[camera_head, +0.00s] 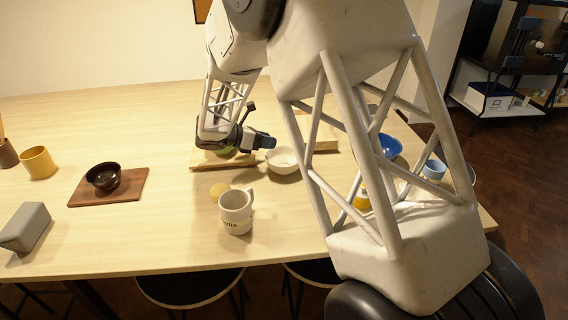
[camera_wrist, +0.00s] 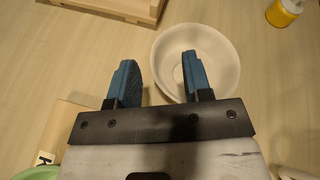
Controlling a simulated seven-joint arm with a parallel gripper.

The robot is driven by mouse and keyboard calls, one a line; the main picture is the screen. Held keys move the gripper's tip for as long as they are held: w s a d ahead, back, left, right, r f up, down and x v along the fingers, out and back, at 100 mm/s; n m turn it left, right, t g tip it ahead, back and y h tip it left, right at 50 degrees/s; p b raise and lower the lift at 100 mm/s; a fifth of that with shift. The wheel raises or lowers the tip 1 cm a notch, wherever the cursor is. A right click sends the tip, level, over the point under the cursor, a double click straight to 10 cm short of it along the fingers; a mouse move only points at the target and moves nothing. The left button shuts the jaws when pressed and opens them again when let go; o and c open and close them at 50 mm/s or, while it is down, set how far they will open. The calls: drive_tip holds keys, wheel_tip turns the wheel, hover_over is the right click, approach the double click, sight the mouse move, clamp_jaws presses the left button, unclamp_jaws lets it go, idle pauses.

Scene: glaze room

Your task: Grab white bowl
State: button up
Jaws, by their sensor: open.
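The white bowl (camera_head: 283,159) stands upright on the table in the head view, just right of my gripper (camera_head: 262,141). In the wrist view the white bowl (camera_wrist: 222,62) lies ahead and to the right. My gripper (camera_wrist: 158,77) is open with two blue fingers. The right finger overlaps the bowl's inside in the picture, and the left finger is outside its left rim. Nothing is between the fingers except part of the bowl's rim below or between them; I cannot tell their height above it.
A white mug (camera_head: 236,212) stands in front of the bowl. A dark bowl (camera_head: 103,176) sits on a brown board (camera_head: 134,192) at left. A yellow bottle (camera_wrist: 283,12) and a wooden tray (camera_wrist: 148,12) lie beyond the bowl. A green bowl (camera_wrist: 38,173) is near my gripper's left.

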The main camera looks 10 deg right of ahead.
sight(284, 147)
drive_tip(key=shift+w+d+f, duration=0.1)
drive_tip(key=shift+d+f, duration=0.3)
drive_tip(key=shift+f, duration=0.2)
drive_tip(key=shift+w+d+f, duration=0.1)
drive_tip(key=shift+d+f, duration=0.3)
drive_tip(key=shift+f, duration=0.2)
drive_tip(key=shift+w+d+f, duration=0.1)
drive_tip(key=shift+d+f, duration=0.2)
drive_tip(key=shift+d, duration=0.3)
clamp_jaws()
